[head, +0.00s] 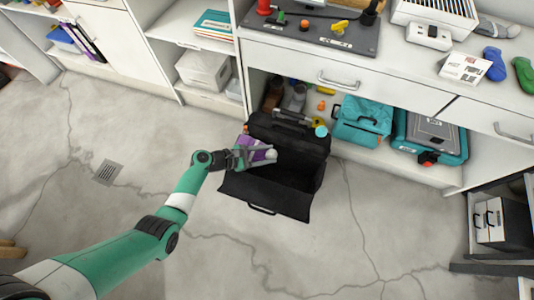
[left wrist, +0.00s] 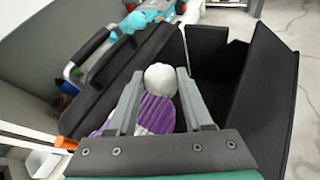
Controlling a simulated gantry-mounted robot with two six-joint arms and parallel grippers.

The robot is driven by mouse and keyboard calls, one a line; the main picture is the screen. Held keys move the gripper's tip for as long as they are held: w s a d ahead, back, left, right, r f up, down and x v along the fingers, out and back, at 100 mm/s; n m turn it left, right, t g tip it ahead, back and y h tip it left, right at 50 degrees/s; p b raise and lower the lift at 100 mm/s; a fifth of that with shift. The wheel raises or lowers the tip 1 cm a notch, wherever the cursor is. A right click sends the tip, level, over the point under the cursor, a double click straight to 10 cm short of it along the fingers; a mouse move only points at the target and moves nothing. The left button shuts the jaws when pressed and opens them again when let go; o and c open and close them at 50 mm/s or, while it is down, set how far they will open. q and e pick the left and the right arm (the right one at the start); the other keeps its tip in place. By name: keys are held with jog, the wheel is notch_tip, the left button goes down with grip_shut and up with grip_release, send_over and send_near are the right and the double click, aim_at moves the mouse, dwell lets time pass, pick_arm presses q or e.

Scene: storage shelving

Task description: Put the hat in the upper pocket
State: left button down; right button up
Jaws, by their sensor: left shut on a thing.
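A purple-and-white hat (head: 258,154) with a white pompom is held in my left gripper (head: 264,156), which is shut on it. In the left wrist view the hat (left wrist: 155,112) sits between the two grey fingers, its pompom at their tips. A black bag (head: 300,138) stands on the floor against the shelving, its front part (head: 268,202) folded out and open. The hat is at the left edge of the bag, by the upper section. From these views I cannot tell whether it is above or inside a pocket. My right gripper is not in view.
Behind the bag, a low shelf holds a teal bag (head: 362,122), a teal case (head: 430,135) and several small items. A drawer with a handle (head: 337,80) overhangs them. A hammer (head: 292,117) lies behind the bag's top. The floor at the left and front is clear.

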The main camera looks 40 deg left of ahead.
pick_arm(q)
jog(key=shift+f, duration=0.7)
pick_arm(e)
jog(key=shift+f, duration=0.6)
pick_arm(q)
jog(key=shift+c, duration=1.1)
grip_release()
jog(key=shift+r, duration=0.1)
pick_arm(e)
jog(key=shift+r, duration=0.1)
pick_arm(q)
notch_tip(320, 180, up, 14)
jog(key=p, duration=1.4)
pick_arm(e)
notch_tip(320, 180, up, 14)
